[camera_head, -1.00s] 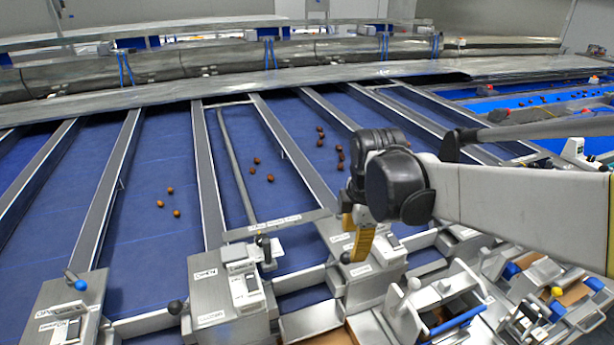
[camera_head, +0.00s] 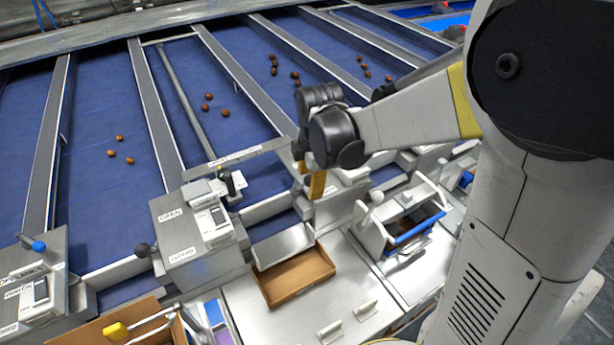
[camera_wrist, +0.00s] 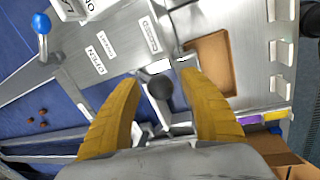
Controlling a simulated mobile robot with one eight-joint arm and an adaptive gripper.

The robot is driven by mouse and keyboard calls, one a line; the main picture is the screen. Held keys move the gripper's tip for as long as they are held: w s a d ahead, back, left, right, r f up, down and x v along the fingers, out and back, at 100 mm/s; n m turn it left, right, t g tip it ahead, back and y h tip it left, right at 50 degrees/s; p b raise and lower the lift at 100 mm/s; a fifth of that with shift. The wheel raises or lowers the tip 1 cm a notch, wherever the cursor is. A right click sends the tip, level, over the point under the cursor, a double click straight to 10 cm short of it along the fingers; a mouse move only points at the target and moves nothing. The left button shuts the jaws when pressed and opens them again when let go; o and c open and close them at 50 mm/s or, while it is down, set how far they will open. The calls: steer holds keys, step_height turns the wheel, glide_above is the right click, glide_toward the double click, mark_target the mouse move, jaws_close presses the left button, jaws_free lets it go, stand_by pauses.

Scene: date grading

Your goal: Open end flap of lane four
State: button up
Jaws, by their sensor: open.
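My gripper (camera_head: 314,178) has two yellow fingers and hangs over the front end of a sloping blue lane, beside a metal housing. In the wrist view my gripper (camera_wrist: 160,82) is open, and a dark ball knob (camera_wrist: 160,88) shows between the fingers. I cannot tell whether the fingers touch it. A metal housing with an OPEN label (camera_wrist: 96,60) lies beyond the knob. In the head view my gripper hides this knob. Another housing (camera_head: 195,235) to the left has a black knob (camera_head: 143,250) at its side. I cannot read any lane number.
A shallow brown tray (camera_head: 322,268) sits below a lane end, left of a holder with a blue bar (camera_head: 418,230). A blue knob (camera_head: 38,247) stands at far left. Small brown dates (camera_head: 120,154) lie on several lanes. A cardboard box (camera_head: 150,320) is at the front.

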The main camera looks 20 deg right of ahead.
jaws_close()
steer(key=shift+r, duration=0.1)
steer(key=shift+w+a+r+g, duration=0.15)
steer(key=shift+w+r+g, duration=0.3)
steer(key=shift+w+g, duration=0.4)
steer(key=w+a+g, duration=0.2)
steer(key=w, duration=1)
steer(key=shift+a+f+g+h, duration=0.2)
steer(key=shift+f+g+h, duration=0.15)
steer(key=shift+f+h, duration=0.1)
steer(key=shift+b, duration=0.3)
